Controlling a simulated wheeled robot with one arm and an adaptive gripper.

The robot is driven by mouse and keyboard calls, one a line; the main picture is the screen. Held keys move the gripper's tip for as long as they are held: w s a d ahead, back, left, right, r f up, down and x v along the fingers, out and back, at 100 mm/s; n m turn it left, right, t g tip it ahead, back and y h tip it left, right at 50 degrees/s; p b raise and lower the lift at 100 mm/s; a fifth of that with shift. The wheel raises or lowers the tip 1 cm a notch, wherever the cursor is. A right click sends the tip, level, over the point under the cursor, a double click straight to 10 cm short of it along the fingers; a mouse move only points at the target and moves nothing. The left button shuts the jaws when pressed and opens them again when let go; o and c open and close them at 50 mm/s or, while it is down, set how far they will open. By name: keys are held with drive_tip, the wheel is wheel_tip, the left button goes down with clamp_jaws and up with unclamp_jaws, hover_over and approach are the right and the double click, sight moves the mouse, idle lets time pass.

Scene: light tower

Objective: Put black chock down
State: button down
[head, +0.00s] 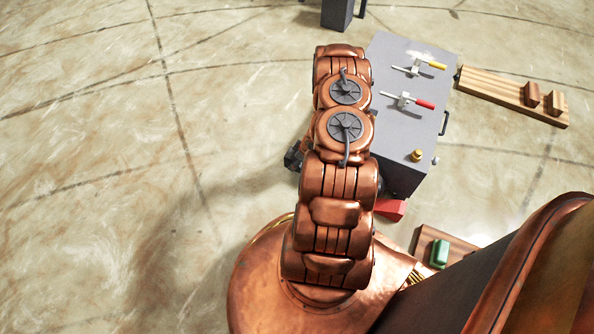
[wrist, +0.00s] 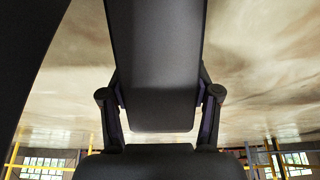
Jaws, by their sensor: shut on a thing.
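My gripper (head: 295,158) shows as a small dark shape at the left side of my copper arm in the head view, partly hidden by the arm. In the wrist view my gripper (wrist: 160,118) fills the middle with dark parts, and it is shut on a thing.
A grey cabinet (head: 400,134) with red and yellow levers stands right of my arm. A red block (head: 390,209) lies by its foot. A wooden board with a green block (head: 439,252) is lower right. A wooden rack (head: 491,84) holds brown blocks. The floor (head: 90,200) at left is clear.

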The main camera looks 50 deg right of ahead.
drive_tip(key=shift+f+b, duration=0.7)
drive_tip(key=shift+f, duration=1.95)
drive_tip(key=shift+c, duration=1.2)
unclamp_jaws()
drive_tip(key=shift+f, duration=0.15)
drive_tip(key=shift+p+v, duration=1.2)
drive_tip(key=shift+v, duration=2.7)
